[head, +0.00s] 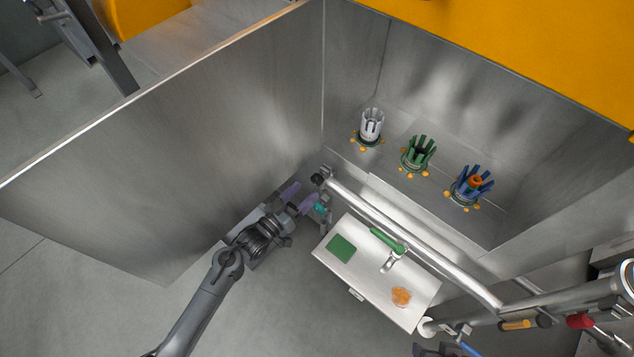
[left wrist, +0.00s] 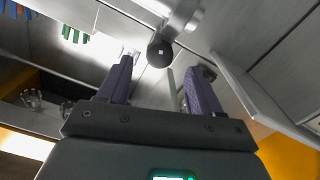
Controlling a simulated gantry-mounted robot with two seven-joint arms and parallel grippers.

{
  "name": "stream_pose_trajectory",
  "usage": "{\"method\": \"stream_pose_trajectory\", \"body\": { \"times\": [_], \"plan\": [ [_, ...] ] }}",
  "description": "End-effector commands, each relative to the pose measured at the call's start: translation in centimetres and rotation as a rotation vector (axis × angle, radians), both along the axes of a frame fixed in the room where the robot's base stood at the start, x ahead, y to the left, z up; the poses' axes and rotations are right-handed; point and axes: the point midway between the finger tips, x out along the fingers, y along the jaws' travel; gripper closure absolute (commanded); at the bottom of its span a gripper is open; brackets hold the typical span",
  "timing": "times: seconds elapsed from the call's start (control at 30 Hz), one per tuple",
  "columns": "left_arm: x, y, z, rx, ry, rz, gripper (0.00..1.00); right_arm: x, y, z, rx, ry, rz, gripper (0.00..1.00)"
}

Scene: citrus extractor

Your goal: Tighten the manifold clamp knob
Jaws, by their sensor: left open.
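The clamp knob (head: 318,180) is a small dark round piece at the upper left end of the silver manifold pipe (head: 400,234). In the left wrist view the black knob (left wrist: 160,52) sits just beyond the fingertips, roughly in the gap between them. My left gripper (head: 300,197) has purple fingers and is open just below and left of the knob. Its fingers also show spread apart in the left wrist view (left wrist: 163,70), with nothing between them. I cannot tell whether a finger touches the knob.
A white tray table (head: 345,268) with a green pad, a green-handled tool and an orange lump stands below the pipe. White (head: 371,124), green (head: 418,154) and blue (head: 471,187) finned cups stand in the metal bay. A tall metal panel (head: 170,150) rises left of the gripper.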

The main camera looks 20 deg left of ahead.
Motion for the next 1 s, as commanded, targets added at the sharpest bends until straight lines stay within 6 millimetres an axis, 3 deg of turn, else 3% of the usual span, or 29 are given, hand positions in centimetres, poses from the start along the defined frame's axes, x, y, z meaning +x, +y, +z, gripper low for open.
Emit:
{"method": "stream_pose_trajectory", "body": {
  "times": [0.2,0.4,0.83,1.0],
  "plan": [
    [3.4,-1.2,-0.2,-0.001,-0.002,0.001,0.35,0.0,0.0,-1.5,0.000,0.000,-0.001,0.35],
    [5.2,-1.8,-0.1,0.001,0.000,0.001,0.35,0.0,0.0,-2.2,0.001,0.001,-0.001,0.35],
    [5.9,-2.1,0.0,0.000,0.001,0.001,0.35,0.0,0.0,-2.3,0.001,0.001,-0.001,0.35],
    [5.8,-2.1,0.0,0.000,0.001,0.001,0.60,0.0,0.0,-2.3,0.001,0.001,-0.001,0.35]
  ]
}}
